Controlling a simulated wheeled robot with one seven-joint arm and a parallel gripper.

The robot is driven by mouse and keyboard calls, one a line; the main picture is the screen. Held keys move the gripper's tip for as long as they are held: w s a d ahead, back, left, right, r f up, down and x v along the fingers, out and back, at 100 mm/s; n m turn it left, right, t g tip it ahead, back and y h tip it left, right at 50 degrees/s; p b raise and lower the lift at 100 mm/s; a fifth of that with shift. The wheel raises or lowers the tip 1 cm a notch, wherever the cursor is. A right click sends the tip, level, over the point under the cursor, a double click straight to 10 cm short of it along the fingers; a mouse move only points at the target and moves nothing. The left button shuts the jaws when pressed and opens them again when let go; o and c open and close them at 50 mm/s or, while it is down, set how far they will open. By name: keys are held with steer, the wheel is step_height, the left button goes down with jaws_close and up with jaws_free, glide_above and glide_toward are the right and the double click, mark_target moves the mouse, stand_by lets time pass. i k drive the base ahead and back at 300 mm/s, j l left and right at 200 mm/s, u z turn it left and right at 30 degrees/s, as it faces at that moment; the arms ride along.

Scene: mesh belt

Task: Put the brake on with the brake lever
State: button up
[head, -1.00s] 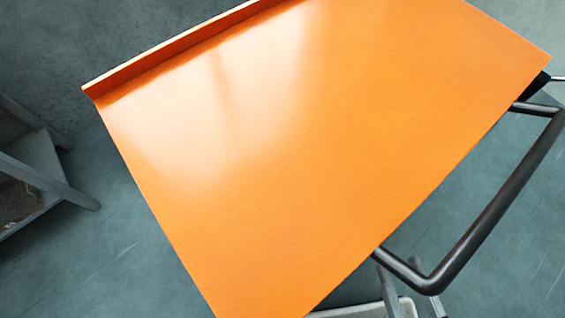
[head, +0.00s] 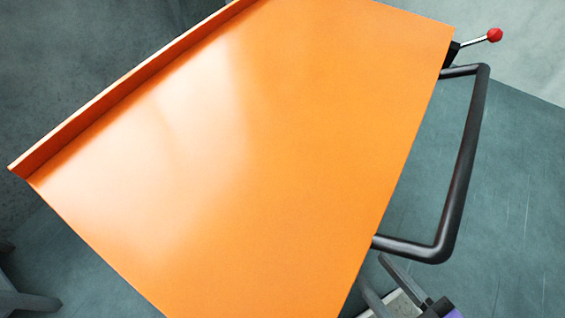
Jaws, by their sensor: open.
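The brake lever (head: 474,42) shows at the upper right in the head view. It has a thin silver rod with a red ball knob (head: 494,35) and comes out of a black mount at the far right corner of an orange cart top (head: 290,150). The rod points right and slightly up in the picture. My gripper does not show in the head view.
A dark bent push handle (head: 463,165) sticks out from the cart's right side, nearer than the lever. A raised orange lip (head: 130,85) runs along the left edge. Grey bars (head: 405,285) show at the bottom right. Open floor (head: 520,190) lies right of the handle.

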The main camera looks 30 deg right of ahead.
mark_target(493, 34)
steer(key=l+z, duration=0.15)
steer(key=l, duration=0.75)
steer(key=i+l+z, duration=0.1)
steer(key=l, duration=0.75)
